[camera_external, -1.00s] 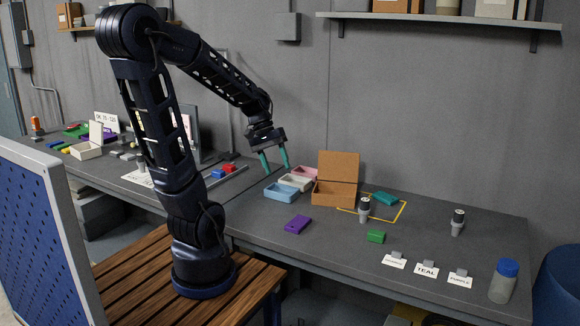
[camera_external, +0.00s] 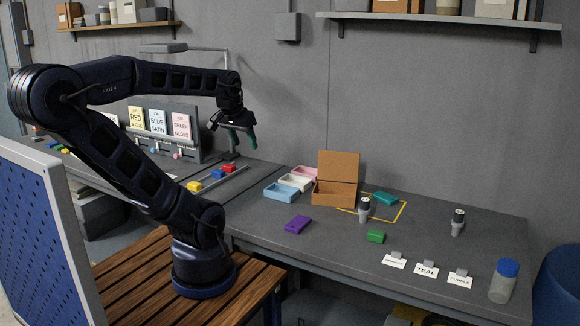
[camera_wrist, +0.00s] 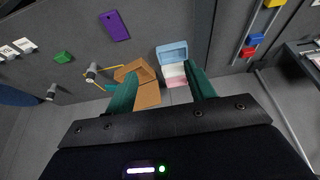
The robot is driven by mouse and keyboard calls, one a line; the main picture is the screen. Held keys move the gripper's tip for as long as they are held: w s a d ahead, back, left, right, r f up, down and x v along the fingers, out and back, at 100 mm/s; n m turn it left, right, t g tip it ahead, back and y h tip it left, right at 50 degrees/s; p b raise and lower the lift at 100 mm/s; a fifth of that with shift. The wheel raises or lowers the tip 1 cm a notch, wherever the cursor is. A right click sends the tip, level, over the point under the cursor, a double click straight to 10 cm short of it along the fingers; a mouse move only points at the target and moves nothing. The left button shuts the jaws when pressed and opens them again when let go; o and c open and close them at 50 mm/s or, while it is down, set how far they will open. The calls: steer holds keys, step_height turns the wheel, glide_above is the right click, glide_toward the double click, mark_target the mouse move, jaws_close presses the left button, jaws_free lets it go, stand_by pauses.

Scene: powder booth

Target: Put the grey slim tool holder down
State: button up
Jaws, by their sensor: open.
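Two grey tool holders with dark tops stand upright on the bench. One (camera_external: 364,209) is by the yellow outlined square; the other (camera_external: 457,223) is further right. They also show in the wrist view, the nearer one (camera_wrist: 91,73) and the other (camera_wrist: 51,91). I cannot tell for sure which is the slim one. My gripper (camera_external: 243,138), with teal fingers, is open and empty, raised well left of both holders. In the wrist view my gripper (camera_wrist: 161,88) has nothing between its fingers but the distant background.
An open cardboard box (camera_external: 337,180) stands beside blue, white and pink trays (camera_external: 278,192). A purple block (camera_external: 298,225), a green block (camera_external: 376,237) and a teal block (camera_external: 385,199) lie on the bench. Label cards (camera_external: 426,269) and a blue-capped jar (camera_external: 503,282) are at the front right.

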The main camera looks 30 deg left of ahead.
steer(key=n+g+h, duration=0.7)
steer(key=n+h, duration=0.5)
steer(key=h, duration=0.3)
glide_toward(364, 211)
steer(key=s+a+r, duration=0.1)
steer(key=s+r, duration=0.6)
steer(key=s, duration=0.1)
steer(key=w+f+n+t+h, duration=0.1)
steer(key=w+f+n, duration=0.1)
steer(key=w+d+f+n+t+h, duration=0.1)
steer(key=w+f+n+t, duration=0.1)
steer(key=w+n, duration=0.1)
steer(key=w+f+n+t, duration=0.1)
steer(key=w+f+n, duration=0.1)
steer(key=shift+w+d+f+t+h, duration=0.25)
steer(key=shift+d+f+t+h, duration=0.05)
steer(key=shift+d+h, duration=0.1)
steer(key=shift+n, duration=0.3)
steer(key=shift+w+d+f, duration=0.1)
steer(key=shift+w+d, duration=0.05)
steer(key=shift+d, duration=1.6)
steer(key=shift+w+d, duration=0.15)
steer(key=shift+d, duration=1.65)
steer(key=shift+w+d+f, duration=0.1)
steer(key=shift+w+d, duration=0.1)
steer(key=shift+d, duration=1.55)
jaws_close()
